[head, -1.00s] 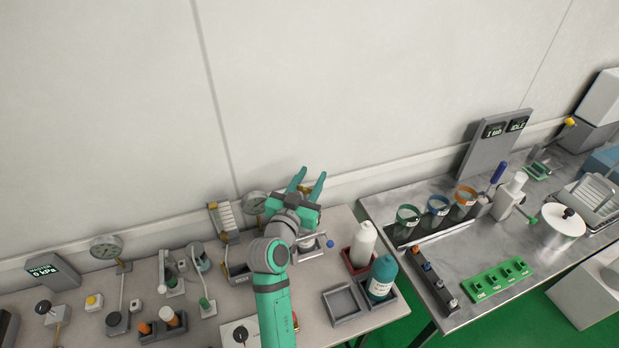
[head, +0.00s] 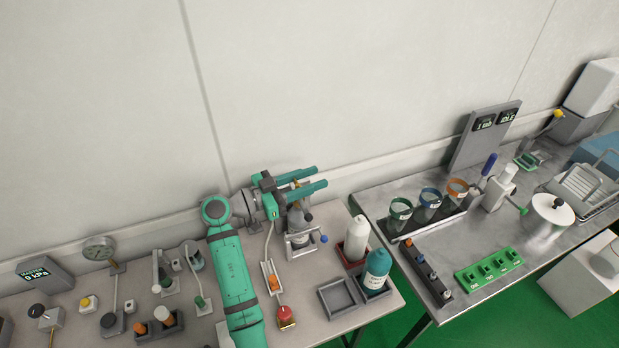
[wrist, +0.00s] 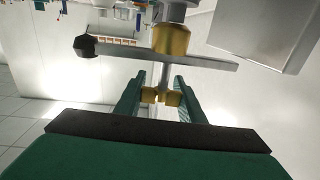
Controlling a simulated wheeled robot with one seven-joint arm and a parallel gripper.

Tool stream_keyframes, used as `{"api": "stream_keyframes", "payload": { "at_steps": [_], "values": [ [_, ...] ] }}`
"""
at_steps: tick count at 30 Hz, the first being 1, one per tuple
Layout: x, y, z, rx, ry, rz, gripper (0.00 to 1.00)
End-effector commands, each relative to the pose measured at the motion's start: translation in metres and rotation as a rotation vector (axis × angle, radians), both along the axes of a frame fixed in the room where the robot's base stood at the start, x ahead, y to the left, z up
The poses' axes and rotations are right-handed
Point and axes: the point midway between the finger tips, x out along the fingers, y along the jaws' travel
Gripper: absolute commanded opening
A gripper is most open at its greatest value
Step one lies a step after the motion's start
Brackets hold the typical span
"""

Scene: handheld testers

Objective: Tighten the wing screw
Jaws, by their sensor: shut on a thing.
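The wing screw (wrist: 161,97) shows in the wrist view as small brass wings on a thin shaft, below a brass collar (wrist: 171,39) and a grey bar with a black knob. My gripper (wrist: 159,90) has a green finger on each side of the wings and is shut on them. In the head view, my gripper (head: 321,178) lies level, its fingers pointing right, above the back of the left bench. A stand with a grey body (head: 299,222) is just below it.
A white bottle (head: 356,238) and a teal bottle (head: 376,268) stand in trays right of the stand. An empty grey tray (head: 342,297) is in front. The gauge (head: 98,249) stands at the left. The right bench carries several jars and a green block (head: 489,271).

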Motion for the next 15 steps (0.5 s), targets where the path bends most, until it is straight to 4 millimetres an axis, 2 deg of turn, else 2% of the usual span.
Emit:
{"api": "stream_keyframes", "payload": {
  "at_steps": [15],
  "values": [
    [-0.0042, -0.0027, -0.0006, 0.001, 0.001, -0.101, 0.13]
  ]
}}
